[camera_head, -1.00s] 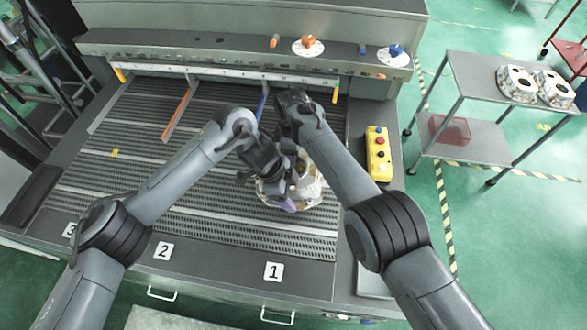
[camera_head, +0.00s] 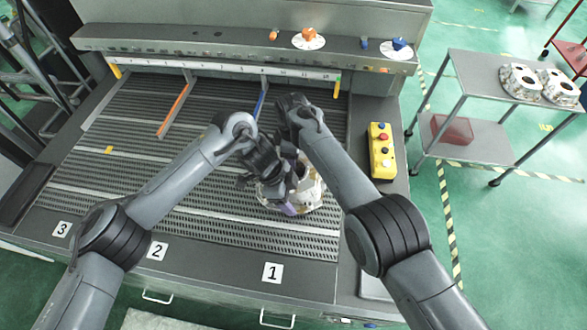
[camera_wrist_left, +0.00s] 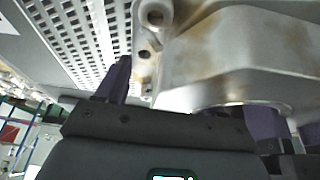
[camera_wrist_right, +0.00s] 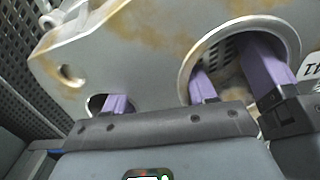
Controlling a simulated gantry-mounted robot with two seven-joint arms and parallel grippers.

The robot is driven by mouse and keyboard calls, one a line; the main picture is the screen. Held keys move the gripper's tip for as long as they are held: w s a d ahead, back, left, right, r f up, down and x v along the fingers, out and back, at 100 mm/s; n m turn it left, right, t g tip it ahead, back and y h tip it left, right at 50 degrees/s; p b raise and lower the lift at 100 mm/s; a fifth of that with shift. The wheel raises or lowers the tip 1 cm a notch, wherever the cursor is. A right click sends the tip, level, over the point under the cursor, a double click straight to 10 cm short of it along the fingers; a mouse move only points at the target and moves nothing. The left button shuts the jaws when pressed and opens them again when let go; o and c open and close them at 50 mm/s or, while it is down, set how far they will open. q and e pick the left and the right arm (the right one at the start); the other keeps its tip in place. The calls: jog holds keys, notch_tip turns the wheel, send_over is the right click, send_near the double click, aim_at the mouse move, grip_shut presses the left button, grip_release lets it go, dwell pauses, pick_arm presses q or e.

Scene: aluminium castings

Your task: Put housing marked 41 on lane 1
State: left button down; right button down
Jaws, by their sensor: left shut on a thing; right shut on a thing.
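The housing (camera_head: 308,193) is a silvery casting with brownish stains, at the lane 1 (camera_head: 220,228) side of the slotted bed. My arms hide much of it. A white label (camera_wrist_right: 311,66) with dark digits shows on it in the right wrist view, cut by the frame edge and hard to read. My left gripper (camera_head: 285,195) is shut on the housing; its purple fingers show at the casting (camera_wrist_left: 225,50) in the left wrist view. My right gripper (camera_wrist_right: 195,92) is shut on it too, with purple fingers in its round openings. I cannot tell whether the housing touches the bed.
White plates mark lane 1 (camera_head: 272,272), lane 2 (camera_head: 157,251) and lane 3 (camera_head: 61,229) on the front edge. An orange divider (camera_head: 173,110) and a blue divider (camera_head: 261,100) stand at the back. A yellow button box (camera_head: 381,151) is at right. A cart (camera_head: 480,70) bears two more castings.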

pick_arm(q)
jog(key=shift+s+d+f+b, duration=0.1)
jog(key=shift+s+f+b, duration=0.05)
jog(key=shift+f+b, duration=0.4)
pick_arm(e)
jog(key=shift+w+d+f, duration=0.15)
jog(key=shift+w+f, duration=0.05)
jog(key=shift+f, duration=0.3)
pick_arm(q)
jog(key=shift+c, duration=2)
grip_release()
pick_arm(e)
jog(key=c, duration=0.6)
grip_release()
jog(key=shift+r, duration=0.1)
jog(key=shift+c, duration=0.2)
pick_arm(q)
jog(key=shift+o, duration=1.4)
pick_arm(e)
jog(key=shift+o, duration=1.4)
jog(key=shift+s, duration=0.1)
pick_arm(q)
jog(key=shift+r, duration=0.1)
